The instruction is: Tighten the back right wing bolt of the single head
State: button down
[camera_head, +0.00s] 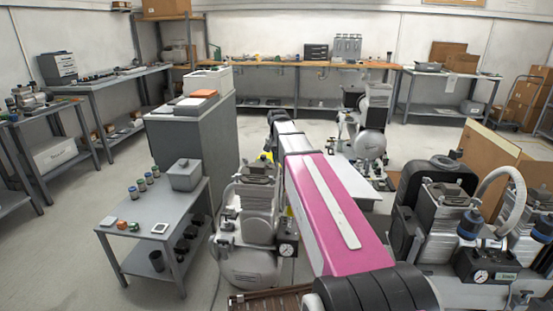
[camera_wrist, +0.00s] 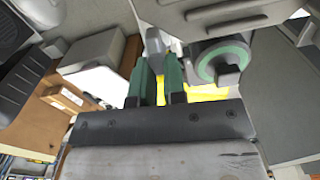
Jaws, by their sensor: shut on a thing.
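In the wrist view my gripper (camera_wrist: 156,68) has its two green fingers close together, shut on a small grey piece. This piece, which looks like the wing bolt (camera_wrist: 154,42), shows just past the fingertips; its wings are mostly hidden between them. In the head view my pink and black arm reaches forward, and it hides the gripper and the bolt. A silver compressor (camera_head: 250,222) with a gauge stands left of my arm, and another compressor (camera_head: 371,138) stands farther back. I cannot tell from the head view which one the gripper is at.
A large compressor (camera_head: 470,225) with a hose fills the right side. A low grey table (camera_head: 140,238) holds jars and a box at left. Open floor lies behind.

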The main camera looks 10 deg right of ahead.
jog(key=shift+s+d+m, duration=0.1)
jog(key=shift+d+m, duration=0.05)
jog(key=shift+m, duration=1.1)
jog(key=shift+s+d+m, duration=0.1)
jog(key=shift+s+m, duration=0.05)
jog(key=shift+m, duration=1.15)
jog(key=shift+s+d+m, duration=0.1)
jog(key=shift+d+m, duration=0.05)
jog(key=shift+m, duration=1.1)
jog(key=c, duration=1.5)
grip_release()
jog(key=shift+o, duration=0.2)
jog(key=shift+r, duration=0.15)
notch_tip(320, 180, up, 10)
jog(key=shift+r, duration=0.25)
